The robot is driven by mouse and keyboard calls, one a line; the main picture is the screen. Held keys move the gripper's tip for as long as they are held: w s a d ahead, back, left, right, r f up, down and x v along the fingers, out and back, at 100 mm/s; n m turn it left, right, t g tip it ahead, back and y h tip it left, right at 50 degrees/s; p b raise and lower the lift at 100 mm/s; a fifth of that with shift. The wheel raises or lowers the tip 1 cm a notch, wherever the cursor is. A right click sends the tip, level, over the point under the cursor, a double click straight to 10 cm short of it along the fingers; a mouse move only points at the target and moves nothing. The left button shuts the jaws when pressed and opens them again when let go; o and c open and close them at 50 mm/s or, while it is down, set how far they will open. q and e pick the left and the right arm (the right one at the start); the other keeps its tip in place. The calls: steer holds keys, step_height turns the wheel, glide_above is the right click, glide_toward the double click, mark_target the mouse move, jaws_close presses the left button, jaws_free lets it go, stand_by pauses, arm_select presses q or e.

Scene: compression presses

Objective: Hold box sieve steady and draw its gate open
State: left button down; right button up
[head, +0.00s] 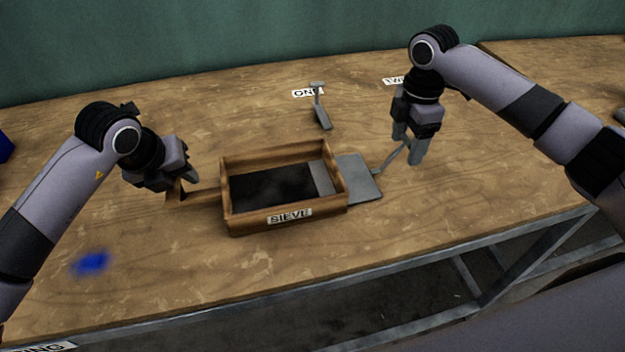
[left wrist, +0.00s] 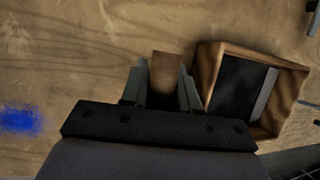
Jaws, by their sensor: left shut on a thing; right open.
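The box sieve (head: 290,214) is a wooden frame labelled SIEVE, standing on the table; it also shows in the left wrist view (left wrist: 207,68). Its inside is dark, with a grey strip at the right end. The grey gate plate (head: 360,180) sticks out from the right side and carries a thin handle (head: 390,160). My left gripper (head: 176,184) is shut on the sieve's wooden handle (left wrist: 165,75) at the left side. My right gripper (head: 407,150) is open, fingers pointing down, at the end of the gate handle. Whether the handle lies between the fingers I cannot tell.
A small grey metal piece with an upright (head: 322,115) stands behind the sieve by a label ONE (head: 307,92). A second label (head: 394,81) is partly hidden by my right arm. A blue patch (head: 91,263) marks the front left. The table is otherwise mostly clear.

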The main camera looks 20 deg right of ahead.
arm_select(q)
steer(key=shift+d, duration=0.1)
arm_select(e)
step_height(320, 180, up, 11)
steer(key=shift+f, duration=0.2)
arm_select(q)
steer(key=c, duration=0.8)
jaws_free()
